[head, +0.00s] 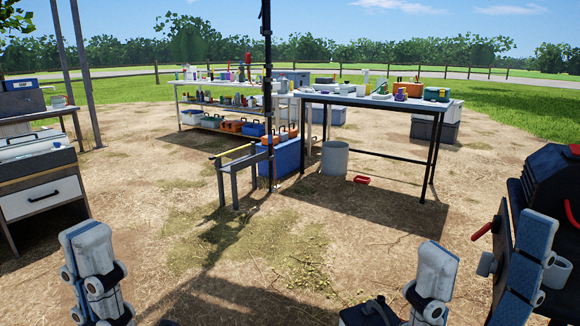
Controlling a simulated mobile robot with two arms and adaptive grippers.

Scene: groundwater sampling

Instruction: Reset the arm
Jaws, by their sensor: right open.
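The task's thing is my own arm. My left gripper (90,250) shows at the bottom left as a pale, blocky shape with round joint pins, pointing up. I cannot tell how its fingers stand. My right gripper (436,268) is at the lower right, also pale and pointing up. It is open, and I see nothing held in it. Both are in front of bare ground, apart from the tables. The lower parts of both arms are cut off by the bottom edge.
A low grey bench (236,166) stands beside a blue box (284,157). A white-drawer cabinet (44,196) is at left. The middle ground is clear.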

